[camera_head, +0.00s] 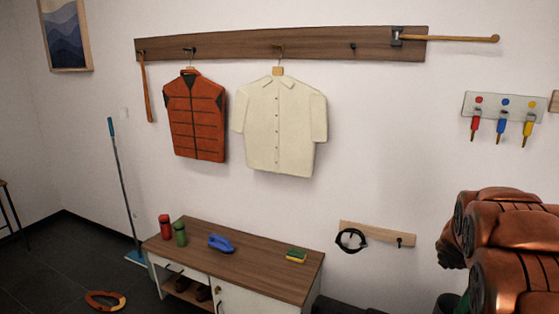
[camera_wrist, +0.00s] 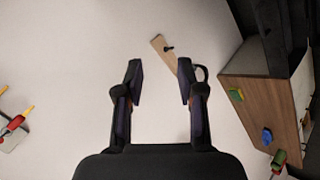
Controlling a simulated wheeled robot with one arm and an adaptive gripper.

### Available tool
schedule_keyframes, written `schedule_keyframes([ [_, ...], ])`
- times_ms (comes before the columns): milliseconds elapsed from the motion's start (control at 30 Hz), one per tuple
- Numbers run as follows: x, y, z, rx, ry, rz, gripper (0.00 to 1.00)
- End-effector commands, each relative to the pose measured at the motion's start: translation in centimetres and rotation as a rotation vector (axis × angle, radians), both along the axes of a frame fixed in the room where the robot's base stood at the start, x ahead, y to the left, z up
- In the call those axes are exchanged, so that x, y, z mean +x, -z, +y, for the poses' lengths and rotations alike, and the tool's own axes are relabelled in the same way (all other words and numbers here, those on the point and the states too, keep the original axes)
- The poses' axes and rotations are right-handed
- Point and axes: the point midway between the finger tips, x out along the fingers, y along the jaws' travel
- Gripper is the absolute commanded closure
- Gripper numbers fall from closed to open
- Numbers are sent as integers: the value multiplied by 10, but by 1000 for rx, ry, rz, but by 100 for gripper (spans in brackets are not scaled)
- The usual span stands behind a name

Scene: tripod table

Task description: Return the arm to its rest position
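My gripper (camera_wrist: 160,82) shows in the wrist view with its two dark fingers spread wide apart and nothing between them. Beyond the fingertips is the white wall, with a small wooden hook board (camera_wrist: 163,52) behind the right finger. My copper-coloured arm is at the right edge of the head view, folded close to the camera. The gripper itself is not clearly visible in the head view.
A low cabinet (camera_head: 275,268) carries a red bottle, a green bottle, a blue object (camera_head: 221,243) and a sponge (camera_head: 296,256). A vest (camera_head: 196,116) and a shirt (camera_head: 279,126) hang from the long rack (camera_head: 240,46). A small hook board (camera_head: 376,233) holds a black ring. An orange ring (camera_head: 105,300) lies on the floor.

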Motion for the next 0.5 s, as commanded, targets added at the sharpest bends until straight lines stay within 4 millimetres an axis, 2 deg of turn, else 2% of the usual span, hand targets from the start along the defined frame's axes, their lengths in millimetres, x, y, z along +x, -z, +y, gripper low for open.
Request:
schedule_keyframes([
  [33,-11,-15,7,9,35,5,62],
  [200,-60,-40,31,59,168,47,62],
  [367,-111,-56,61,124,278,101,62],
  [500,-159,-64,93,195,359,162,62],
])
